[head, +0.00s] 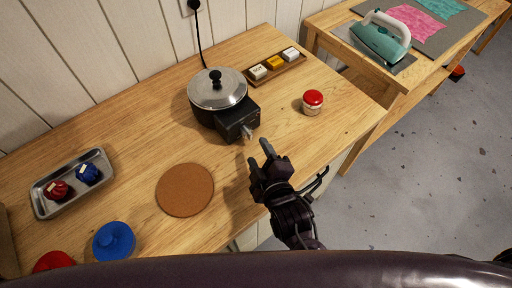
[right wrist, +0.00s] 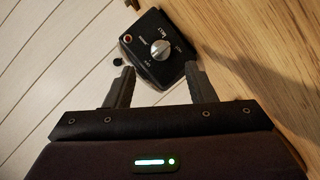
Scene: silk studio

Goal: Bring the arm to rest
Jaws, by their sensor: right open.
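My right gripper (head: 262,162) is above the front edge of the wooden table (head: 150,118), close in front of the black control box of the pot. It is open and empty. In the right wrist view its two fingers (right wrist: 160,88) are spread apart, with the black control box (right wrist: 158,48) and its silver knob beyond and between them. In the head view the control box (head: 238,121) is joined to the lidded pot (head: 215,92). My left gripper does not show in either view.
A red-lidded jar (head: 313,102) stands right of the pot. Behind it is a wooden rack (head: 277,69) of small blocks. A cork mat (head: 185,190), a metal tray (head: 72,184) with red and blue bundles, and blue (head: 114,241) and red lids lie left. An iron (head: 381,38) sits on another table.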

